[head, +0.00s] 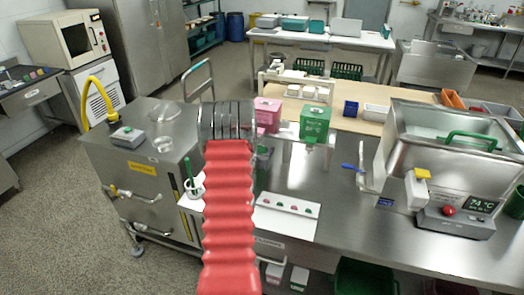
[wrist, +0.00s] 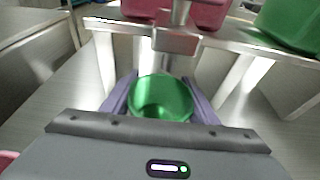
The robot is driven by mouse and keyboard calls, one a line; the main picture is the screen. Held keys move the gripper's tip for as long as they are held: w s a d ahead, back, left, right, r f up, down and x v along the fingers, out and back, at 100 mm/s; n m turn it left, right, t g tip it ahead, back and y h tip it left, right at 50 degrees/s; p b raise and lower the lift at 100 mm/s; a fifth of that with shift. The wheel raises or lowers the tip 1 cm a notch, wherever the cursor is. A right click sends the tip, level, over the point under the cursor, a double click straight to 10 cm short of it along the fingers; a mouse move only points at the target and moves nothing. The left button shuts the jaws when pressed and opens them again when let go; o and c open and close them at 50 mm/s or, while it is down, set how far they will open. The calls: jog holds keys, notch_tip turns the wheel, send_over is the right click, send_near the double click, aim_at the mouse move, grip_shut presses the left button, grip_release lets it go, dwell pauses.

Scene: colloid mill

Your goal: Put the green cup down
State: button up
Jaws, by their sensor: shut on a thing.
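The green cup (wrist: 161,104) shows in the wrist view with its open mouth toward the camera; it looks empty. My gripper (wrist: 160,84) has its two purple fingers shut on the cup, one on each side. A metal stand with a spout (wrist: 176,42) is just beyond the cup, below the pink hopper (wrist: 203,14) and beside the green hopper (wrist: 292,22). In the head view my red-sleeved arm hides the gripper and most or all of the cup. Whether the cup touches the surface below cannot be told.
A pink hopper (head: 267,113) and green hopper (head: 314,124) stand behind. A steel bath (head: 440,150) is at right, a steel cabinet (head: 135,165) at left. Bare bench lies right of the card.

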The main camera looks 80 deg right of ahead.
jog(key=shift+f, duration=0.1)
jog(key=o, duration=1.2)
jog(key=shift+a, duration=0.1)
jog(key=v, duration=1.2)
jog(key=shift+w, duration=0.1)
